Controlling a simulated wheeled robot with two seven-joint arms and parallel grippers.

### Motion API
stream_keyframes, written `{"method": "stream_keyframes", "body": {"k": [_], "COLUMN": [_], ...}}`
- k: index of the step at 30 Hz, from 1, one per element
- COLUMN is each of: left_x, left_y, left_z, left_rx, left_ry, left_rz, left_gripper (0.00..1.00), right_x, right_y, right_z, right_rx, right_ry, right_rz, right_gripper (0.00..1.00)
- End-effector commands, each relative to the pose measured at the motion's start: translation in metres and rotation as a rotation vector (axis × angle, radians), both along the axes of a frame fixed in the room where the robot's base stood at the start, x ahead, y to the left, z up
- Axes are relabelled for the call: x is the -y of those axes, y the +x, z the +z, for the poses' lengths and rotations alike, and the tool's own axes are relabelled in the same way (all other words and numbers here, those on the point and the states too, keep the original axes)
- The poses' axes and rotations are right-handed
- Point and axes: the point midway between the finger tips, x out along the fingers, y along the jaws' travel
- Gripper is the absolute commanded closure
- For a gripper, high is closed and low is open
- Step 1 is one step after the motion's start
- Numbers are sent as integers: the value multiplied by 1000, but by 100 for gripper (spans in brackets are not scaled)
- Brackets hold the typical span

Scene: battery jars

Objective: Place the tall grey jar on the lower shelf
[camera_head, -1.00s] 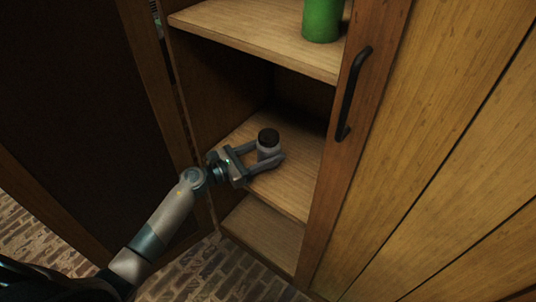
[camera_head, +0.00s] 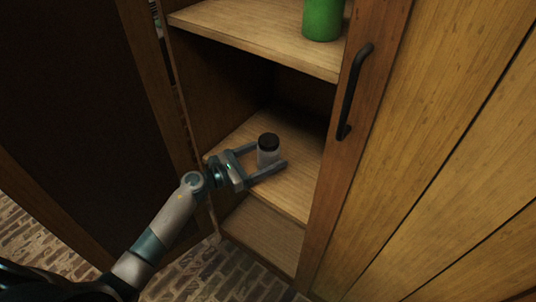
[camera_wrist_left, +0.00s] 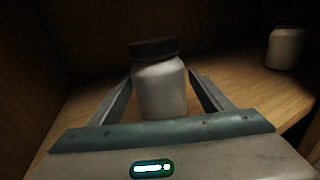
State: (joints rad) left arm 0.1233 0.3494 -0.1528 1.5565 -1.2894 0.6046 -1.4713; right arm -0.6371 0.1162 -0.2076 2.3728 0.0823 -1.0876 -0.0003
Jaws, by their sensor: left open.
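The tall grey jar (camera_head: 268,154) has a dark lid and stands upright on the middle of the three visible cabinet levels (camera_head: 296,190), below the shelf with the green jar. In the left wrist view the jar (camera_wrist_left: 160,88) stands between the fingers, its lower end hidden by the gripper body. My left gripper (camera_head: 263,160) is open, with one finger on each side of the jar. Small gaps seem to show between fingers and jar. My right gripper is not in view.
A green jar (camera_head: 322,18) stands on the upper shelf (camera_head: 262,44). The left wrist view shows another pale jar (camera_wrist_left: 285,48) to the right. The cabinet's wooden frame with a black handle (camera_head: 352,92) borders the opening on the right. A dark door panel (camera_head: 75,110) stands left.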

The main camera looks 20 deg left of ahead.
Motion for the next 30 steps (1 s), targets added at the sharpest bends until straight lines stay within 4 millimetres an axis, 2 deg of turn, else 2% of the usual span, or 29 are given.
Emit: {"method": "stream_keyframes", "body": {"k": [8, 20, 24, 30], "left_x": [0, -43, -59, -76], "left_y": [-1, -47, -65, -83], "left_z": [5, 1, 1, 2], "left_rx": [0, -2, -2, 0], "left_ry": [0, 3, 2, 1], "left_rz": [0, 1, 0, 0], "left_gripper": [27, 27, 27, 27], "right_x": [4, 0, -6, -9], "right_y": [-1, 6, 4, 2], "right_z": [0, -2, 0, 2], "right_rx": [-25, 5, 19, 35], "right_ry": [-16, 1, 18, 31], "right_rz": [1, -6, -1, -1], "right_gripper": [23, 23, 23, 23]}}
